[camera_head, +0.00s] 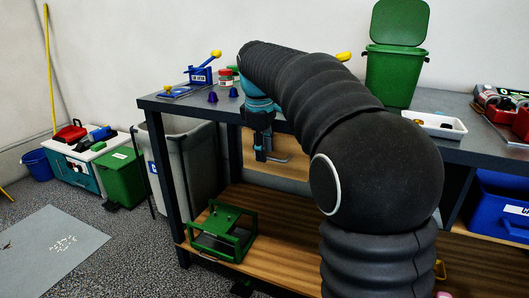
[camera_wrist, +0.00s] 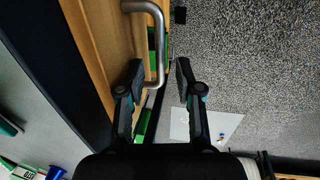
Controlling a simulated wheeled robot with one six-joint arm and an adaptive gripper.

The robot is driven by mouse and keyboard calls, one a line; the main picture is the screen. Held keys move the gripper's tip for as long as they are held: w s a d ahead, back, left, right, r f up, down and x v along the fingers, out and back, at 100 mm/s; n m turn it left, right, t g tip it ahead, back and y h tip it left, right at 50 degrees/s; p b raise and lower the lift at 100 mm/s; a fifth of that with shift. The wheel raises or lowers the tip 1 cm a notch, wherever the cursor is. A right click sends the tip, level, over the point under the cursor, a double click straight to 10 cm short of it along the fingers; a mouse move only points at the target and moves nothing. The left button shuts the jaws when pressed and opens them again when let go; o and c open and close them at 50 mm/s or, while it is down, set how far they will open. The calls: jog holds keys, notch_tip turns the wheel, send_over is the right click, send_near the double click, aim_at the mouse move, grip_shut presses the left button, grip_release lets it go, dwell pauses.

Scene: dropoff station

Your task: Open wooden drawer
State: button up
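The wooden drawer (camera_head: 290,160) is under the dark workbench top in the head view, partly hidden by my arm. In the wrist view its wooden front (camera_wrist: 92,35) runs along the left, with a curved metal handle (camera_wrist: 158,35) standing out from it. My gripper (camera_wrist: 160,68) is open, and the lower part of the handle appears between its two fingers. I cannot tell whether either finger touches the handle. In the head view my gripper (camera_head: 264,150) points down in front of the drawer's left part.
The workbench top (camera_head: 170,103) carries a green lidded bin (camera_head: 393,72) and a white tray (camera_head: 434,125). A green frame (camera_head: 222,232) stands on the wooden lower shelf (camera_head: 285,225). A grey bin (camera_head: 188,165) stands at the left; a blue crate (camera_head: 497,205) is at the right.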

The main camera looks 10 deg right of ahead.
jog(key=shift+f, duration=0.3)
grip_shut()
